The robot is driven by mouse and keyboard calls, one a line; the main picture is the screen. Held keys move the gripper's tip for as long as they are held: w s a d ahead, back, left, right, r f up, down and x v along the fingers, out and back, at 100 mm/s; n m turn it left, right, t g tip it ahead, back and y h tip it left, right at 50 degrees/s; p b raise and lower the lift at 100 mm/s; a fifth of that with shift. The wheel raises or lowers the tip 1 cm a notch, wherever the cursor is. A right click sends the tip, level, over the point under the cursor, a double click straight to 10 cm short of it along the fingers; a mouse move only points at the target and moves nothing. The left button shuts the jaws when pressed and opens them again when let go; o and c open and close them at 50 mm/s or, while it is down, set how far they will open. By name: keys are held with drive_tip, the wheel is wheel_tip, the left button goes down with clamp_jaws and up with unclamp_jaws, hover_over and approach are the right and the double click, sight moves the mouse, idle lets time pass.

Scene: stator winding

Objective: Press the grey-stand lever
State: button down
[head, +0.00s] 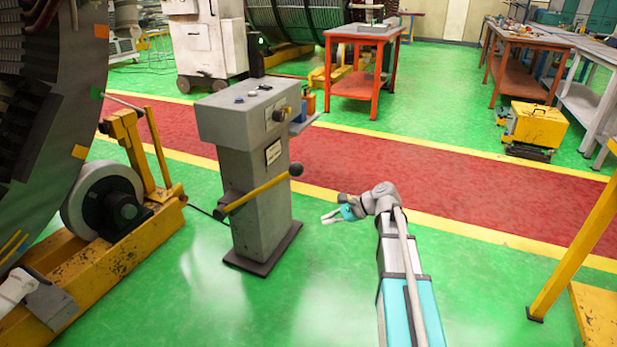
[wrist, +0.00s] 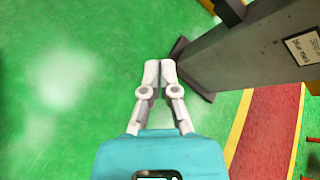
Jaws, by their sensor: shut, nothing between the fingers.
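The grey stand (head: 258,165) stands upright on a dark base plate, left of centre in the head view. Its lever (head: 256,192) is a yellow bar with a dark round knob at the right end, sloping up to the right across the stand's front. My gripper (head: 328,217) is to the right of the stand, lower than the knob and apart from it. In the wrist view the fingers (wrist: 160,66) are together and empty, pointing at the floor beside the stand (wrist: 250,52). The lever cannot be made out in the wrist view.
A yellow roller support (head: 120,240) with a large drum stands left of the stand. A red table (head: 362,80) and a white cabinet (head: 207,45) are behind. A yellow frame (head: 575,255) stands at the right. Green floor around my gripper is clear.

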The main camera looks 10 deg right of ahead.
drive_tip(key=w+d+r+m+t+y, duration=0.3)
drive_tip(key=w+d+r+m, duration=0.3)
drive_tip(key=d, duration=0.3)
drive_tip(key=shift+r+m+t+y, duration=0.3)
drive_tip(key=shift+r+m+t, duration=0.1)
drive_tip(key=shift+r, duration=0.3)
drive_tip(key=shift+a, duration=0.15)
drive_tip(key=r+p+x, duration=0.1)
drive_tip(key=r+x, duration=0.1)
drive_tip(key=x, duration=1)
drive_tip(key=shift+a+r, duration=0.35)
drive_tip(key=shift+a, duration=0.15)
drive_tip(key=shift+w, duration=0.1)
